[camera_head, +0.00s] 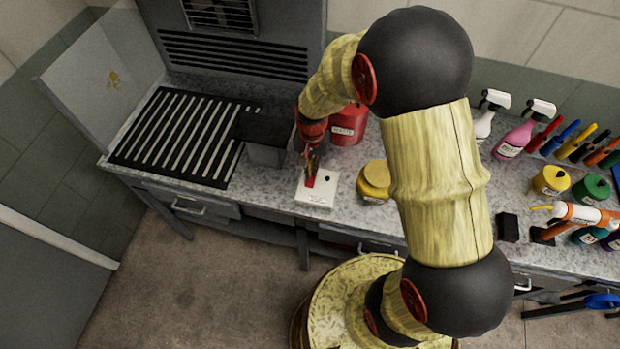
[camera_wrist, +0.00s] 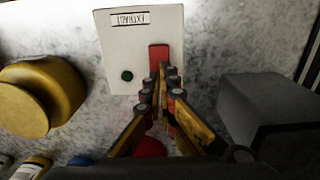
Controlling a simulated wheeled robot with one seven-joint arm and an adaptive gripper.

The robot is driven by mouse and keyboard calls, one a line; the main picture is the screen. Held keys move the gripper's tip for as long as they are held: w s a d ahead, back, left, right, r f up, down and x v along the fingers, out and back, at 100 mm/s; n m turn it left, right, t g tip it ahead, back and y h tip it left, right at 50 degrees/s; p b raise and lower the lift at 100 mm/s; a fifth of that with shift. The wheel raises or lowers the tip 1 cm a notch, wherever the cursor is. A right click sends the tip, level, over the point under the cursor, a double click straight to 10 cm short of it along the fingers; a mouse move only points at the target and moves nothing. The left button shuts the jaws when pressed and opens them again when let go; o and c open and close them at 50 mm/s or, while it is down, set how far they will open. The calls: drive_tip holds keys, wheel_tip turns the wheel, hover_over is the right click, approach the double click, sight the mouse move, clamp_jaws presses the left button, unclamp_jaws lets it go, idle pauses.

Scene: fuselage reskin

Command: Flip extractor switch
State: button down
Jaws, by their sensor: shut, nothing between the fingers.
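The extractor switch is a white box (camera_head: 318,190) on the speckled worktop, left of the yellow pot. In the wrist view the white box (camera_wrist: 125,45) has a label reading EXTRACT, a dark green round button (camera_wrist: 127,76) and a red switch lever (camera_wrist: 158,53). My gripper (camera_head: 311,163) points down over the box. In the wrist view my gripper (camera_wrist: 165,75) is shut and empty, its fingertips at the near end of the red lever and partly covering it. I cannot tell whether they touch.
A yellow pot (camera_head: 374,180) stands close right of the box, and a red canister (camera_head: 348,125) stands behind. A dark grey block (camera_head: 265,140) and slatted grille (camera_head: 180,140) are to the left. Spray bottles (camera_head: 515,140) and paint pots stand farther right.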

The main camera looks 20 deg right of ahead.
drive_tip(key=shift+f+b, duration=0.4)
drive_tip(key=shift+f, duration=0.3)
idle(0.4)
drive_tip(key=shift+r+p, duration=2.45)
drive_tip(key=shift+r, duration=1.1)
